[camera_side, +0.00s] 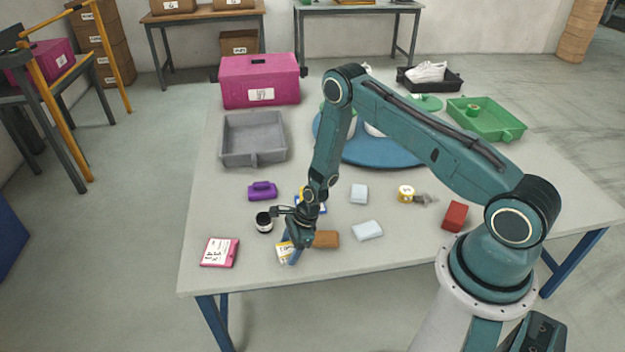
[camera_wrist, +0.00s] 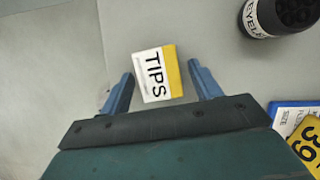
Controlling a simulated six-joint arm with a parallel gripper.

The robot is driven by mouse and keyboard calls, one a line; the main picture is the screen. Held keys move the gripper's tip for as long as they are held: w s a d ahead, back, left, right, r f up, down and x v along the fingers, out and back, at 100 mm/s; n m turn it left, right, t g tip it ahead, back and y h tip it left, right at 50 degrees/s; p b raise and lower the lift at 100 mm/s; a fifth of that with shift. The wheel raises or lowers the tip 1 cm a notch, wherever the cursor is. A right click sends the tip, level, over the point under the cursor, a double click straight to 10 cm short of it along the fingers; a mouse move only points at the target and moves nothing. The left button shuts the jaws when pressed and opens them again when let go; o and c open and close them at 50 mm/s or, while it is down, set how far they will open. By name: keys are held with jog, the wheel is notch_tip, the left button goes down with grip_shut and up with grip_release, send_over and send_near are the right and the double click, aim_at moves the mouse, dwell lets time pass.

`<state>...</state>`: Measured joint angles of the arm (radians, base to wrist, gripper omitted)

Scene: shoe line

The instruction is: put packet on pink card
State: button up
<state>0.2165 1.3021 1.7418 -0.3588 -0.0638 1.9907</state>
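A small white and yellow packet marked TIPS (camera_wrist: 155,73) lies on the table, and in the side view the packet (camera_side: 283,254) is partly hidden by my gripper. My gripper (camera_side: 291,256) points down over it. In the wrist view my gripper (camera_wrist: 159,80) is open, with one blue finger on each side of the packet and gaps between. I cannot tell how far above the table the fingertips are. The pink card (camera_side: 219,252), with a white label, lies to the left near the front edge of the table.
A black jar (camera_side: 264,222) stands behind the packet, and a brown block (camera_side: 326,239) lies just right of my gripper. A purple object (camera_side: 262,191), pale packets (camera_side: 367,230) and a grey tray (camera_side: 253,139) are farther off. Bare table separates packet and card.

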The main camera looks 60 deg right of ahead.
jog(key=v, duration=1.3)
jog(key=shift+r, duration=0.4)
jog(key=shift+d, duration=0.1)
jog(key=shift+w, duration=0.1)
